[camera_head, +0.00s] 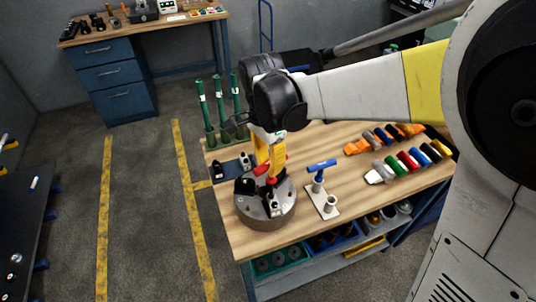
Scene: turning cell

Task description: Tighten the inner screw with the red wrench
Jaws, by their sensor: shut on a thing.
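The red wrench (262,170) is a T-handle whose red bar shows on both sides of my gripper (272,167). My gripper points down and is shut on it, above the round grey chuck (281,217) on the wooden bench. The chuck has dark and bright metal jaws on top. The wrench's lower end is down among the jaws; whether it sits in a screw cannot be told. The inner screw is too small or hidden to make out. A blue T-handle wrench (321,166) stands upright in a pale holder plate (328,212) to the right of the chuck.
Green upright posts (206,113) stand at the bench's back left, close to my arm. A dark blue mat (229,174) with small parts lies behind the chuck. Coloured pieces (408,160) lie in rows at the right.

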